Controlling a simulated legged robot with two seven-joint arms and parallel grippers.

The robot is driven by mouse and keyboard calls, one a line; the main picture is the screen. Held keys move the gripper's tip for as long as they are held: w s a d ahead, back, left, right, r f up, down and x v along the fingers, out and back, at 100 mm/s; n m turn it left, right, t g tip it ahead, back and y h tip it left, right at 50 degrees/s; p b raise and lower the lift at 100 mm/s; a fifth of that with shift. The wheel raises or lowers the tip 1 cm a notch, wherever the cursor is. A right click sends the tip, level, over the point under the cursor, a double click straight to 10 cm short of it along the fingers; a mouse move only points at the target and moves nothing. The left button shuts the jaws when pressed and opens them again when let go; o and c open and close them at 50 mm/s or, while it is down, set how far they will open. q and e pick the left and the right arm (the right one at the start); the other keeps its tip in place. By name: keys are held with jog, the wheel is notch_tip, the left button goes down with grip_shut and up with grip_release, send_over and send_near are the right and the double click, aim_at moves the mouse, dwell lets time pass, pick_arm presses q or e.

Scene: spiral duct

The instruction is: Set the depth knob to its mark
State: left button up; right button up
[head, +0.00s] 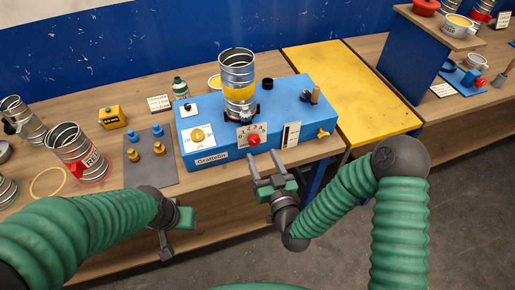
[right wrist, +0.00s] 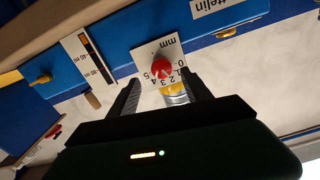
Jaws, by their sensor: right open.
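The depth knob is most likely the red knob (head: 254,140) on a white plate marked with numbers, on the front of the blue machine (head: 205,150). In the right wrist view the red knob (right wrist: 161,68) sits on its plate with "mm" and figures from 0 to 5. Where its pointer stands is too small to tell. My right gripper (head: 265,168) is open and empty, just in front of and below the knob; its fingers (right wrist: 160,95) point toward the plate, apart from it. My left gripper (head: 172,235) hangs near the bench front edge; its jaws are unclear.
A yellow dial (head: 197,135) and a slot gauge (head: 291,134) flank the knob plate. A yellow key-like handle (head: 323,133) sticks out at the right. A metal duct with a yellow band (head: 238,75) stands on top. A grey mat (head: 150,172) with small pegs lies left.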

aim_at(255, 143)
jog(key=x, duration=0.5)
jog(key=shift+w+a+p, duration=0.25)
jog(key=shift+a+p, duration=0.05)
jog(key=shift+a, duration=0.05)
jog(key=shift+s+d, duration=0.1)
